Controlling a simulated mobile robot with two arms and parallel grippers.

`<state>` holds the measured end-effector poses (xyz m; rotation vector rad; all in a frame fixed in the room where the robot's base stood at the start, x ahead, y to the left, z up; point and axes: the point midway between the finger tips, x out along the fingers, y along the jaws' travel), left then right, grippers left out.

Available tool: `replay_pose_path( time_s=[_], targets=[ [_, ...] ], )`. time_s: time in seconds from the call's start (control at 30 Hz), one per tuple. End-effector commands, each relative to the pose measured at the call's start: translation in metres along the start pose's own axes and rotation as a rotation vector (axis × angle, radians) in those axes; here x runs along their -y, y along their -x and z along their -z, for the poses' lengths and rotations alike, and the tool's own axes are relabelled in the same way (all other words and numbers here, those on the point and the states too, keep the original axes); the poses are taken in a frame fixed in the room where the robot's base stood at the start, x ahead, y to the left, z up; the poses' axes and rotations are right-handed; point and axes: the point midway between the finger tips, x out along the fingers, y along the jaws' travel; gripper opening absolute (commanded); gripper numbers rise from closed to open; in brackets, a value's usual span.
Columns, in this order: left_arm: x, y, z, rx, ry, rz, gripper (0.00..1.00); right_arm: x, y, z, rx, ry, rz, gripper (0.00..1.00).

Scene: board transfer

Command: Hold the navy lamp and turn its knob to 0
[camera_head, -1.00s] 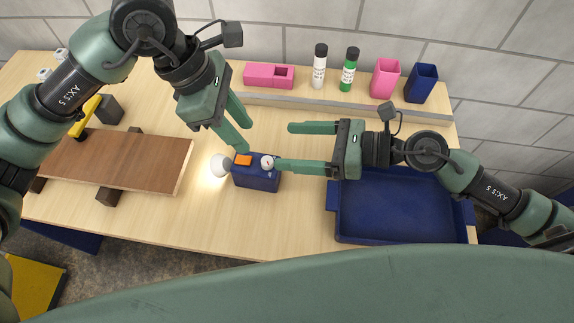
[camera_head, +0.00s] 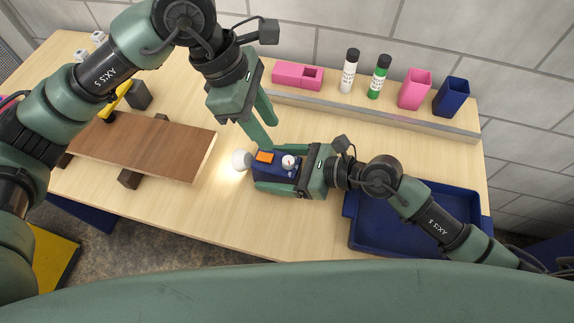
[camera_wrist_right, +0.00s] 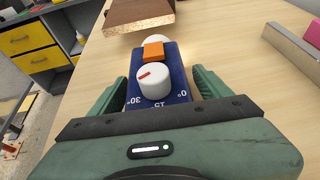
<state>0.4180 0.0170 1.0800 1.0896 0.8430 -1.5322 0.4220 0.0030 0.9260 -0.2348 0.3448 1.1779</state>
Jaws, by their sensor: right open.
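The navy lamp (camera_head: 262,176) stands on the wooden table with a lit white bulb (camera_head: 241,160) at its left end, an orange switch (camera_head: 264,157) and a white knob (camera_head: 288,161) on top. In the right wrist view the knob (camera_wrist_right: 153,84) has a red mark pointing left, toward the 30 side; labels 0, 15 and 30 show on the lamp. My right gripper (camera_wrist_right: 160,80) is open, one finger along each long side of the lamp; finger contact cannot be told. My left gripper (camera_head: 268,132) is open and empty, just behind the lamp, fingers pointing down.
A brown board (camera_head: 150,143) lies on dark blocks at left. A blue tray (camera_head: 375,248) is at right. Behind, along a grey ledge (camera_head: 370,112), stand a pink block (camera_head: 290,73), white and green bottles, and pink and navy cups. Table in front of the lamp is clear.

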Motion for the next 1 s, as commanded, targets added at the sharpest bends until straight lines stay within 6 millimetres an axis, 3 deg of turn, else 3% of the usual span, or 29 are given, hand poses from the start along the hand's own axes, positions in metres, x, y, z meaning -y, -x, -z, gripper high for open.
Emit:
replay_pose_path(
  time_s=[0.27, 0.5, 0.57, 0.77, 1.0],
  targets=[
    [0.0, 0.0, 0.0, 0.0, 0.0, 0.0, 0.36, 0.0, -0.002, 0.0, 0.0, 0.0, 0.0, 0.78],
    [0.0, 0.0, 0.0, 0.0, 0.0, 0.0, 0.36, 0.0, -0.002, 0.0, 0.0, 0.0, 0.0, 0.14],
    [0.0, 0.0, 0.0, 0.0, 0.0, 0.0, 0.34, 0.0, -0.002, 0.0, 0.0, 0.0, 0.0, 0.02],
    [-0.001, 0.002, -0.01, -0.026, -0.125, 0.01, 0.32, 0.0, -0.002, 0.0, 0.0, 0.0, 0.0, 0.02],
    [-0.002, 0.008, -0.038, -0.159, -0.64, 0.083, 0.32, 0.0, -0.002, 0.0, 0.0, 0.0, 0.0, 0.03]
  ],
)
